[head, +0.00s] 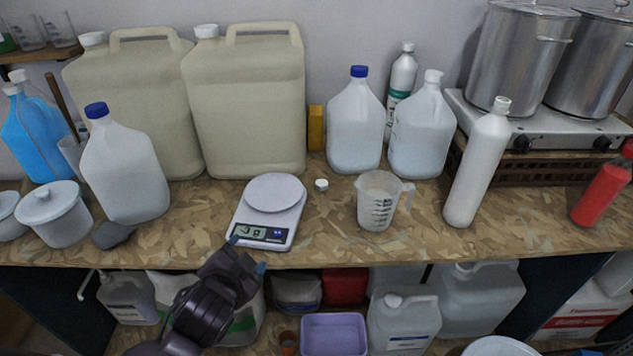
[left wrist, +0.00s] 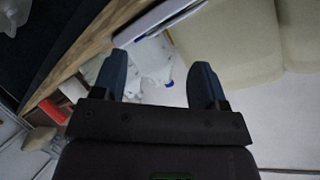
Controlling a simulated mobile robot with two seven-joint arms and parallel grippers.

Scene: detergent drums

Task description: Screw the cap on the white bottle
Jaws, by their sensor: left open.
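A small white cap (head: 321,185) lies loose on the worktop, just right of the kitchen scale. A tall slim white bottle (head: 477,165) stands upright at the right, in front of the hot plate. Its top is white, and I cannot tell whether that is a bare neck or a closure. My left gripper (head: 247,254) is open and empty at the counter's front edge, just below the scale and left of the cap. Its two open fingers also show in the left wrist view (left wrist: 162,82), with nothing between them. My right gripper is not in view.
The scale (head: 267,222) and a measuring jug (head: 380,201) stand either side of the cap. Large canisters (head: 250,105) and jugs (head: 355,125) line the back. A red bottle (head: 602,190) stands far right. The worktop between jug and slim bottle is clear.

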